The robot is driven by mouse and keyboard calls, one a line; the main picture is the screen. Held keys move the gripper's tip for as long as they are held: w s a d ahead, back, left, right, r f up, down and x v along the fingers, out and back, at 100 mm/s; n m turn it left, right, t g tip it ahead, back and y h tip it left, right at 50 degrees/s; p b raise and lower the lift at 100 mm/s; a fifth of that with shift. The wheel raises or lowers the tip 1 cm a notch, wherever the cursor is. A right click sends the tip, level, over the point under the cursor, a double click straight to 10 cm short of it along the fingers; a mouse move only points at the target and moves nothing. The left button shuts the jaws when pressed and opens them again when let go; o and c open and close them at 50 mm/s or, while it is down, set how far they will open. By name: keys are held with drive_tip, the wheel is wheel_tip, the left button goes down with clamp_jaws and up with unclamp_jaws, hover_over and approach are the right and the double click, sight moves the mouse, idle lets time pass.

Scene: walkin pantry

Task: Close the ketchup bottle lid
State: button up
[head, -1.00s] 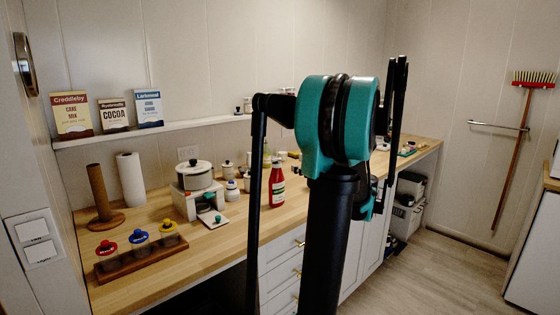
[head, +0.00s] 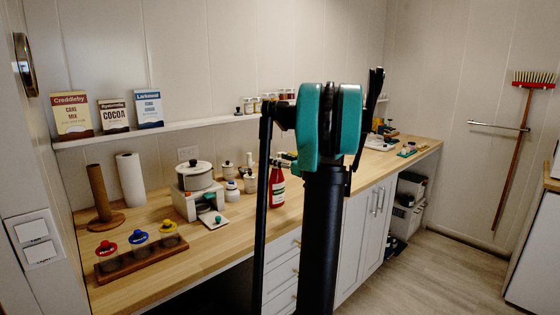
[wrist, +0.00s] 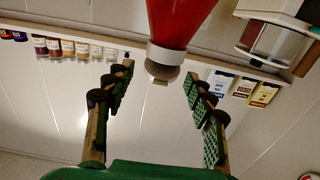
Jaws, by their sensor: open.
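The red ketchup bottle (head: 277,190) stands upright on the wooden counter in the head view, with my arm just beside it and its top partly covered. In the wrist view, which is upside down, the ketchup bottle (wrist: 180,22) hangs from the top edge. Its pale cap (wrist: 163,62) points down, with a greyish lid part (wrist: 159,74) at its end. I cannot tell clearly how far the lid is open. My gripper (wrist: 157,77) is open and empty, its green-padded fingers on either side of the cap's end, apart from it.
A white pot (head: 195,178) on a small stove, jars, a paper towel roll (head: 131,181) and a wooden tray (head: 145,263) with coloured knobs stand left of the bottle. A shelf (head: 180,127) with boxes and spice jars runs along the wall behind.

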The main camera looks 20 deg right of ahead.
drive_tip(key=shift+c, duration=0.6)
drive_tip(key=c, duration=1)
drive_tip(key=shift+s+f+t+y, duration=0.1)
drive_tip(key=shift+f+t+y, duration=0.2)
drive_tip(key=shift+t, duration=0.4)
drive_tip(key=shift+s+f+t+y, duration=0.1)
drive_tip(key=shift+f+t+y, duration=0.15)
drive_tip(key=shift+t, duration=0.45)
drive_tip(key=shift+c, duration=0.2)
drive_tip(key=o, duration=1.2)
drive_tip(key=shift+c, duration=0.2)
drive_tip(key=v, duration=1.2)
drive_tip(key=shift+d, duration=0.1)
